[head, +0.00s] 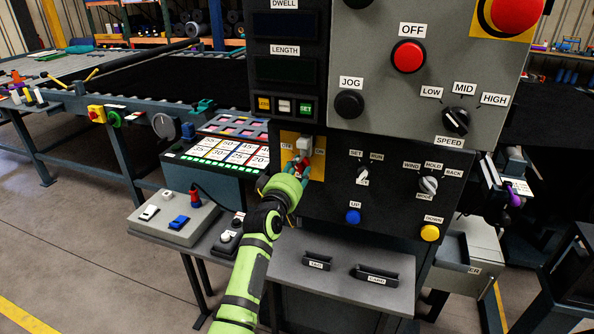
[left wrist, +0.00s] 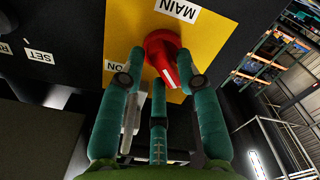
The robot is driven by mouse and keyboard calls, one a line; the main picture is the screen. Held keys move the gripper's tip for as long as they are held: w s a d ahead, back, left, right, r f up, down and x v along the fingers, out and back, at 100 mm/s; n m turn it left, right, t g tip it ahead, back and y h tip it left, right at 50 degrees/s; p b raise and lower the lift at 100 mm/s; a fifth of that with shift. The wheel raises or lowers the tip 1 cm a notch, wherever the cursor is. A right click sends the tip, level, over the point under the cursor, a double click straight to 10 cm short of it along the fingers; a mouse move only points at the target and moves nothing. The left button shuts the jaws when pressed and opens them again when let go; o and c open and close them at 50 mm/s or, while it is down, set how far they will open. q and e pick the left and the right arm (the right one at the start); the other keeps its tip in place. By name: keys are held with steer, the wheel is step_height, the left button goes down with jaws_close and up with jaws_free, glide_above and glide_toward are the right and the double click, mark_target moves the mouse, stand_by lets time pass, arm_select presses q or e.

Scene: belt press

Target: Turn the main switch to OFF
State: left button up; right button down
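The main switch (left wrist: 160,52) is a red round knob with a white pointer line on a yellow plate, seen in the left wrist view. The line points down and slightly right there, away from the ON label (left wrist: 122,66), which reads upside down at the left. The yellow plate (head: 318,165) also shows in the head view, where my gripper mostly hides the knob. My left gripper (head: 299,168) is at the switch, its green fingers spread around the knob. They look open, with no clear grip on it. My right gripper is out of view.
Above the plate are the lit keys (head: 284,106) and a red OFF button (head: 408,57). Right of it are a SET/RUN selector (head: 363,173), a mode knob (head: 428,185) and a blue UP button (head: 353,216). A grey shelf (head: 340,262) juts out below.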

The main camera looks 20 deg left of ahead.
arm_select(q)
steer(key=s, duration=1.2)
steer(key=shift+a, duration=0.2)
steer(key=shift+f, duration=0.1)
steer(key=s+d+f+m+g+b, duration=0.1)
steer(key=s+f+g, duration=0.1)
steer(key=f, duration=0.9)
steer(key=s+d+f+m+g+b, duration=0.1)
steer(key=s+f+m+g, duration=0.15)
steer(key=f, duration=0.95)
steer(key=s+d+f+m+g+b, duration=0.1)
steer(key=s+d+f+g, duration=0.15)
steer(key=f, duration=0.85)
steer(key=s+a+f+m+g+b, duration=0.1)
steer(key=s+f+m+g+b, duration=0.2)
steer(key=s+f, duration=1.5)
steer(key=s+a+f+m+g, duration=0.1)
steer(key=s+f+g, duration=0.1)
steer(key=s+f, duration=0.3)
steer(key=s+a+f+m+g, duration=0.1)
steer(key=s+f, duration=0.4)
steer(key=s, duration=0.9)
steer(key=s+a+f+m+g, duration=0.2)
steer(key=s+f+g, duration=0.2)
steer(key=s, duration=0.5)
steer(key=shift+s+a+f+y+b, duration=0.2)
steer(key=shift+a+f+y+b, duration=0.1)
steer(key=shift+f+b, duration=0.25)
